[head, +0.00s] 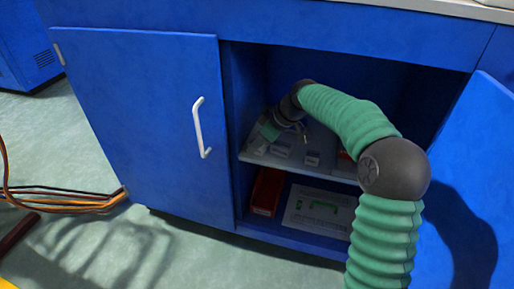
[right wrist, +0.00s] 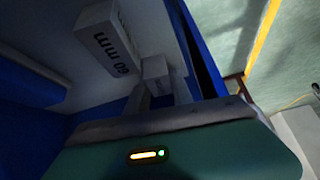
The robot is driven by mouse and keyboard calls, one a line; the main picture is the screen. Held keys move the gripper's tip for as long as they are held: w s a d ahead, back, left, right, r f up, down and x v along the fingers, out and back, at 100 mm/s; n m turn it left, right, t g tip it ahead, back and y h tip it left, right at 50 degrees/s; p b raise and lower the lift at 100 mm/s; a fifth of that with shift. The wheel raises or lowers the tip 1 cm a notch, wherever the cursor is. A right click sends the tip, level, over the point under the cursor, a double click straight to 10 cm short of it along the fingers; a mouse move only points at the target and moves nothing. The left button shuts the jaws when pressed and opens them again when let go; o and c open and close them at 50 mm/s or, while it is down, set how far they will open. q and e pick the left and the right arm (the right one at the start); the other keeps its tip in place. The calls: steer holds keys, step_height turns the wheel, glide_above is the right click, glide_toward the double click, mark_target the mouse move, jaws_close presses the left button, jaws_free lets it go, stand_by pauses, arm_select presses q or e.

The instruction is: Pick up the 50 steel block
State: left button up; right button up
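Small grey steel blocks sit on the upper shelf (head: 258,157) of the open blue cabinet. Two of them, a left block (head: 281,150) and a right block (head: 312,159), show in the head view, but their labels are too small to read. My right gripper (head: 301,132) is inside the cabinet, just above the shelf near these blocks; its fingers are too small and dark to judge. In the right wrist view a block marked "60 mm" (right wrist: 108,43) is close, and a smaller pale block (right wrist: 155,69) shows beside it. No "50" marking is legible. My left gripper is out of view.
A red box (head: 266,191) and a printed white sheet or box (head: 318,210) lie on the lower level. Cables (head: 70,200) run across the floor at left.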

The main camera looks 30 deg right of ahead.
jaws_close()
stand_by(0.9)
